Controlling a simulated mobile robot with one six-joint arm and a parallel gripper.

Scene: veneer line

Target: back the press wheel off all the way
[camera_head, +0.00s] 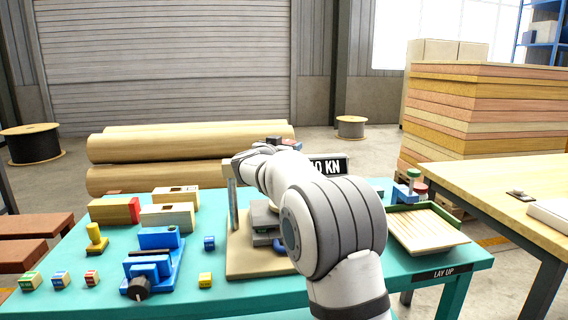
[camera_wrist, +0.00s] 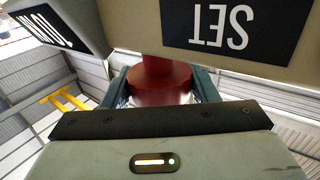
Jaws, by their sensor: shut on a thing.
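The press stands on a tan base board (camera_head: 250,262) in the middle of the teal table, with a grey upright (camera_head: 233,205) and grey plates (camera_head: 264,218). My arm covers much of it in the head view, including the wheel. In the wrist view the dark fingers of my gripper (camera_wrist: 160,92) stand on both sides of a red round part (camera_wrist: 158,75), apparently the press wheel's grip, and are shut on it. A black SET label (camera_wrist: 222,27) shows upside down just above. A force sign ending in "0 KN" (camera_head: 328,166) is partly hidden behind my arm.
A blue vise (camera_head: 153,262), wooden blocks (camera_head: 168,216) and small coloured cubes (camera_head: 61,279) lie left of the press. A slatted tray (camera_head: 428,230) is at the right by the LAY UP label.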

